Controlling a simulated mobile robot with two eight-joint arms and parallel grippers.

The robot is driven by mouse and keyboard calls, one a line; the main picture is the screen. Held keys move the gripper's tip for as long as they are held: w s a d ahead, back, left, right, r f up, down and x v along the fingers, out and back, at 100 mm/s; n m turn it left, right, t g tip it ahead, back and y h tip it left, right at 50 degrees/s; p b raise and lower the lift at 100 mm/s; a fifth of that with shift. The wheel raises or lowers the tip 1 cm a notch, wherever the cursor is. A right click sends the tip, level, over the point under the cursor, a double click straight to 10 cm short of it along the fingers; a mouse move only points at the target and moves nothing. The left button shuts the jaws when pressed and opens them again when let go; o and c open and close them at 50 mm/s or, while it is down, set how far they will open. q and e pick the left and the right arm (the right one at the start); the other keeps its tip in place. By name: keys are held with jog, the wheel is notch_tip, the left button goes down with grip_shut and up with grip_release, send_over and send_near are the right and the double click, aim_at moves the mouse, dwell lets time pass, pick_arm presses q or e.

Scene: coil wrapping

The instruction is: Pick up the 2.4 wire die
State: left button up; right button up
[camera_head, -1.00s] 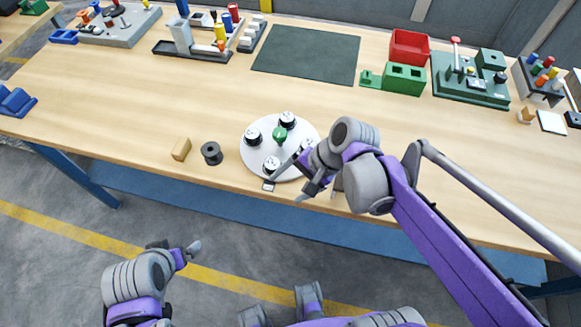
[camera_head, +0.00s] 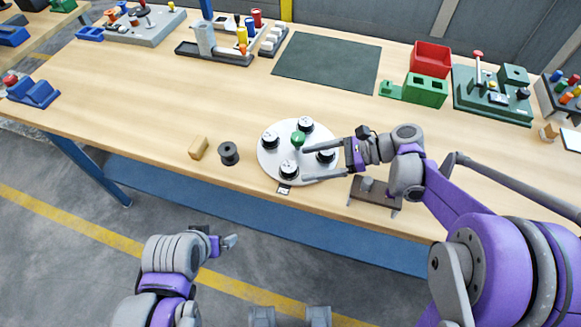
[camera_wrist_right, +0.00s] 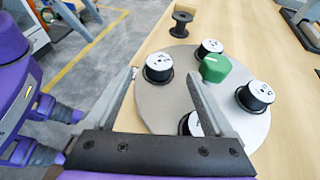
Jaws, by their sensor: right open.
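A round pale turntable (camera_head: 276,172) carries several black dies with white tops around a green knob (camera_head: 298,139). Their markings are too small to read, so I cannot tell which is the 2.4 one. My right gripper (camera_head: 304,165) is open and empty above the turntable's right side. In the right wrist view its fingertips (camera_wrist_right: 162,74) point toward the front die (camera_wrist_right: 158,68), which also shows in the head view (camera_head: 289,170). Another die (camera_head: 326,155) is partly hidden by the right finger in the wrist view. My left gripper (camera_head: 229,242) is off the table's front edge.
A dark spool (camera_head: 228,153) and a tan block (camera_head: 199,147) lie left of the turntable. A brown stand (camera_head: 375,192) is to its right, under my right arm. A dark mat (camera_head: 327,66), red bin (camera_head: 431,57) and green block (camera_head: 426,90) are farther back.

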aim_at(292, 166)
jog(key=x, duration=0.6)
jog(key=shift+a, duration=0.25)
grip_shut()
